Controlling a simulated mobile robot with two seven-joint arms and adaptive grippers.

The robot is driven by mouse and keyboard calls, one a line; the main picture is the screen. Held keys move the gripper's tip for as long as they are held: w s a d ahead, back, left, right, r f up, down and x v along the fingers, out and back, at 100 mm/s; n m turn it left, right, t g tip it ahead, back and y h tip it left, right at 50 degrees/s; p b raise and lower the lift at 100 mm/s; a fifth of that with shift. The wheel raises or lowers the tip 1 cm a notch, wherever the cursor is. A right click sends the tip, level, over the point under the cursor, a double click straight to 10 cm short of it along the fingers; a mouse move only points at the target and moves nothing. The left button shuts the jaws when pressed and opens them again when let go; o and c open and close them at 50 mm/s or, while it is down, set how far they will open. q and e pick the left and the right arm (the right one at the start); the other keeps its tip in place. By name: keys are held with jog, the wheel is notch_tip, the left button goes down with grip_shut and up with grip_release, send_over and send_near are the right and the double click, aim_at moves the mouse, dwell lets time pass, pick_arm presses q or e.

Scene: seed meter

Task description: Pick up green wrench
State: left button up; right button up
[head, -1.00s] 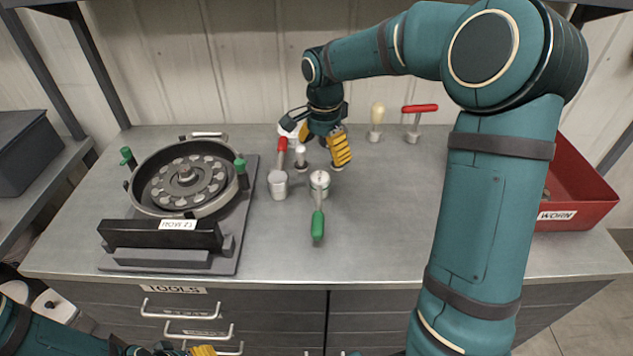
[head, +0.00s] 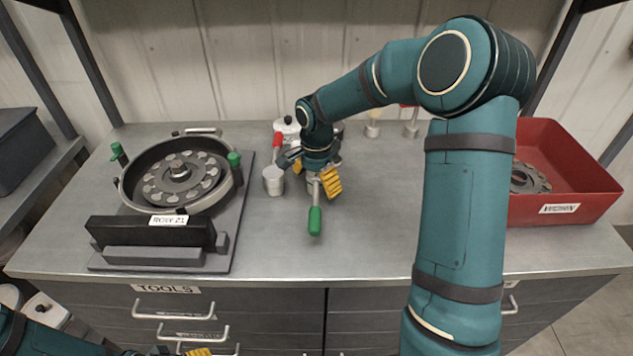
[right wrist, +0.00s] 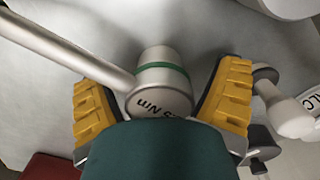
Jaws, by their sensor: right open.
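The green wrench has a green handle (head: 315,221) toward the front of the bench and a metal shaft running back under my right gripper (head: 315,174). In the right wrist view its round metal head (right wrist: 163,95) has a green band and NM lettering, and its shaft (right wrist: 65,50) runs to the upper left. My right gripper (right wrist: 162,105) is open, with one yellow finger on each side of the head. The hand hides part of the head. Of my left gripper (head: 197,352) only a bit shows at the bottom edge.
A red-handled tool (head: 277,142) and its grey metal cylinder (head: 274,182) stand close left of my right gripper. A round seed-plate housing (head: 128,192) sits on a grey base at left. A red bin (head: 590,180) stands at right. The bench front is clear.

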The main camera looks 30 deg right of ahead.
jog(key=shift+r, duration=0.1)
jog(key=c, duration=1.5)
jog(key=shift+o, duration=0.2)
